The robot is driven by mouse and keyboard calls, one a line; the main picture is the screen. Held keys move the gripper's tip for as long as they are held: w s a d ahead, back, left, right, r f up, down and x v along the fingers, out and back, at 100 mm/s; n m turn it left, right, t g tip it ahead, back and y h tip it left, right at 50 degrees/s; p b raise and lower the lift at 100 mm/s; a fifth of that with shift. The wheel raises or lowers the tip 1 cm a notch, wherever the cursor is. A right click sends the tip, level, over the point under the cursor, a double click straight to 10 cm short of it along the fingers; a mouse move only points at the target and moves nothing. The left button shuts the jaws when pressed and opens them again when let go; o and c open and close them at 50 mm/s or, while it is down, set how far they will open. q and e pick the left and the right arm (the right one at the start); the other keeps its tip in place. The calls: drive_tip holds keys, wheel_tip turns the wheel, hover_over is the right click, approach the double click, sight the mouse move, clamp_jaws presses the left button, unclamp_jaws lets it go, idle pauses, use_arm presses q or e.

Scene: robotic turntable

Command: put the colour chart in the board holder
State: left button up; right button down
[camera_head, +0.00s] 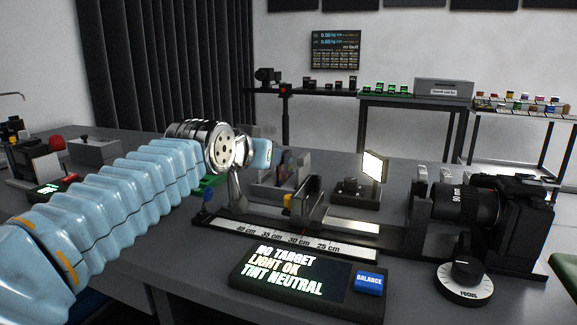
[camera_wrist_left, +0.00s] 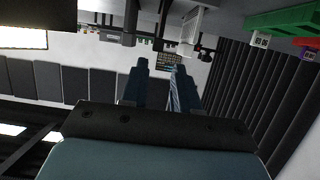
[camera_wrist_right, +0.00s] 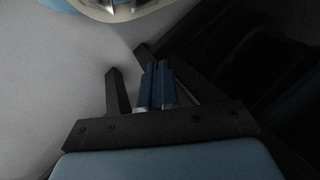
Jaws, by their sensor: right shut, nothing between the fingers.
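A dark upright holder (camera_head: 308,196) with a yellow knob stands on the scaled rail; it looks like the board holder, and I see no board in it. The display (camera_head: 285,278) reads "NO TARGET". I cannot make out the colour chart for sure; a rack (camera_head: 268,186) behind the rail has upright pieces in it, partly hidden by my left arm. My left gripper (camera_head: 262,153) is above and behind the rail, left of the holder. In the left wrist view its fingers (camera_wrist_left: 160,75) are apart with nothing clear between. My right gripper (camera_wrist_right: 157,68) is shut and empty, outside the head view.
A camera (camera_head: 500,210) stands at the rail's right end, with a focus dial (camera_head: 464,280) before it. A lit lamp panel (camera_head: 374,167) stands behind the rail. A green piece (camera_head: 207,187) lies beside my left wrist. The display's blue button (camera_head: 369,282) is at the front.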

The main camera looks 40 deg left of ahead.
sight(285, 152)
use_arm(q)
drive_tip(key=x, duration=0.5)
drive_tip(key=shift+w+f, duration=0.1)
drive_tip(key=shift+w, duration=0.2)
drive_tip(key=p+x, duration=0.1)
drive_tip(key=x, duration=0.4)
drive_tip(key=shift+w+f, duration=0.1)
drive_tip(key=shift+w, duration=0.05)
drive_tip(key=shift+d, duration=0.1)
drive_tip(key=shift+c, duration=0.3)
clamp_jaws()
